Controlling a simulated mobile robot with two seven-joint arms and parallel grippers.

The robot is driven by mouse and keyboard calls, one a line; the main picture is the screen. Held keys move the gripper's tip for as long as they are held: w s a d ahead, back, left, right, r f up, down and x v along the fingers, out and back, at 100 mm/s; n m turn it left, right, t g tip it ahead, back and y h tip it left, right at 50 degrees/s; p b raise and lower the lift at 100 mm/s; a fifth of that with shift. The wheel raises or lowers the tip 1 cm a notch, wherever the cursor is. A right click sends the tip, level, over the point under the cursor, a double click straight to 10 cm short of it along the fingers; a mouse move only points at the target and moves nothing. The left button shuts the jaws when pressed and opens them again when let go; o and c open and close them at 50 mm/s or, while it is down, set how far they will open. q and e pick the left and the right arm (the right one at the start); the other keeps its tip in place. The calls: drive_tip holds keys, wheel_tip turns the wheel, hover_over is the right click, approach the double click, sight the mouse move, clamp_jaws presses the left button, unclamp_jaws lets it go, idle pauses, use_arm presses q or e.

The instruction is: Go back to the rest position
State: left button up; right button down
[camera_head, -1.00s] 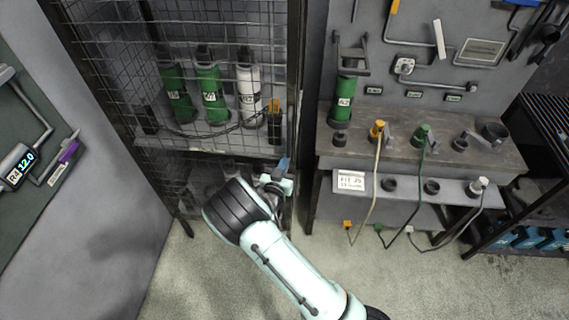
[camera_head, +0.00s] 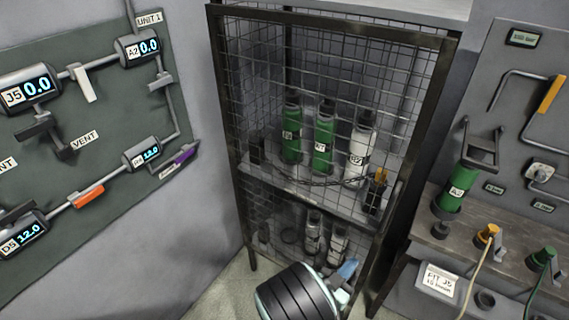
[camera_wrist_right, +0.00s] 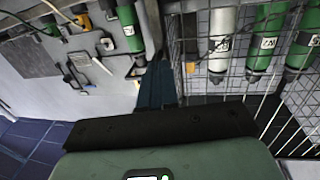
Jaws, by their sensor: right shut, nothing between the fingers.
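My right gripper (camera_head: 346,272) shows at the bottom of the head view, past the dark ribbed band of my right arm. Its blue fingertips point up, in front of the lower part of the wire cage (camera_head: 232,120). In the right wrist view the fingers (camera_wrist_right: 156,84) are together with nothing between them. The gripper looks apart from the cage, though the exact gap is hard to tell. My left gripper is in neither view.
The cage holds green cylinders (camera_head: 323,140) and a white cylinder (camera_head: 360,148). A gauge panel (camera_head: 110,105) is on the left wall. At right a workbench (camera_head: 475,222) carries another green cylinder (camera_head: 459,189) and cabled connectors. A little floor (camera_head: 225,300) shows at the bottom.

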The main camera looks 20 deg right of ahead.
drive_tip(key=s+a+f+n+g+y, duration=0.25)
drive_tip(key=f+y, duration=0.25)
drive_tip(key=f, duration=0.6)
drive_tip(key=s+a+f+n+g+y, duration=0.15)
drive_tip(key=s+f+y, duration=0.3)
drive_tip(key=f, duration=0.65)
drive_tip(key=s+a+f+n+g+y, duration=0.2)
drive_tip(key=s+a+f+g+y, duration=0.1)
drive_tip(key=s+a+y, duration=0.2)
drive_tip(key=s+a+f+n+g+y, duration=0.1)
drive_tip(key=s+a+f+g+y, duration=0.2)
drive_tip(key=s+a, duration=0.5)
drive_tip(key=shift+s+f+n+y+p, duration=0.15)
drive_tip(key=shift+s+n+y+p, duration=0.25)
drive_tip(key=shift+s+y, duration=0.45)
